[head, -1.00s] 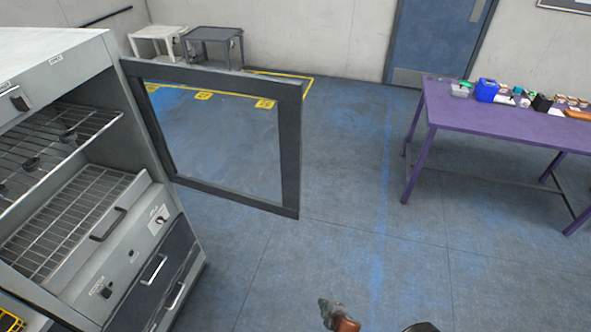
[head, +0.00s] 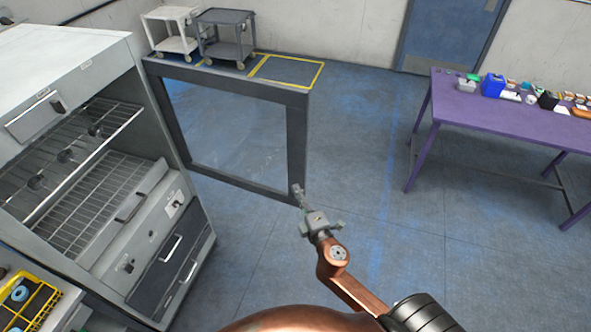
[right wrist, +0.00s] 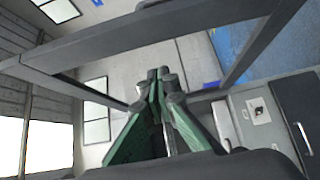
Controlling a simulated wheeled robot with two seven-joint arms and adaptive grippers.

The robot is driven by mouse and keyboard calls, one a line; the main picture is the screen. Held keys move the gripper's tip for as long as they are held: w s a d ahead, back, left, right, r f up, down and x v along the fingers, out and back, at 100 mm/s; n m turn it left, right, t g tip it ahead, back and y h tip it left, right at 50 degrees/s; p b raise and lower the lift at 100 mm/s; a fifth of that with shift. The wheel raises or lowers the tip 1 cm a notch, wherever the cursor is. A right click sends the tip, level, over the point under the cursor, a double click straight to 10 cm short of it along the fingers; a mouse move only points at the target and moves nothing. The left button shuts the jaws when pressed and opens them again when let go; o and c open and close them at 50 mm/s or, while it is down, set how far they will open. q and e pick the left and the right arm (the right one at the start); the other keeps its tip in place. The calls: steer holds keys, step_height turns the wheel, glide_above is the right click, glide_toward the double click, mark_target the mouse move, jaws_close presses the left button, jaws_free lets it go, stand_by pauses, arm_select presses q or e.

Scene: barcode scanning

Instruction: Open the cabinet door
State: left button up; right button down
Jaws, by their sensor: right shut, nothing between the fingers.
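The cabinet (head: 75,50) is a grey-white unit at the left of the head view, with wire shelves inside. Its dark-framed glass door (head: 298,140) stands swung wide open, out to the right of the cabinet. My right gripper (head: 297,190) is shut and empty, with its tips at the lower right corner of the door frame; whether they touch it I cannot tell. In the right wrist view, the closed fingers (right wrist: 160,78) point up the middle, and the door frame (right wrist: 130,40) crosses above them. My left gripper is not in view.
A purple table (head: 500,115) with small items stands at the right. Two carts (head: 225,42) stand behind the door. A yellow basket (head: 25,300) sits at the lower left. The blue floor between door and table is clear.

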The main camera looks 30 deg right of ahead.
glide_toward(291, 163)
steer(key=w+a, duration=0.2)
steer(key=w, duration=0.1)
steer(key=shift+w+d+p, duration=0.6)
steer(key=shift+w+d, duration=0.5)
steer(key=shift+w, duration=0.05)
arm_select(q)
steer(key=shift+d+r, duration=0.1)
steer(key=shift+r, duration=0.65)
arm_select(e)
steer(key=shift+w+d, duration=0.3)
steer(key=shift+d, duration=0.05)
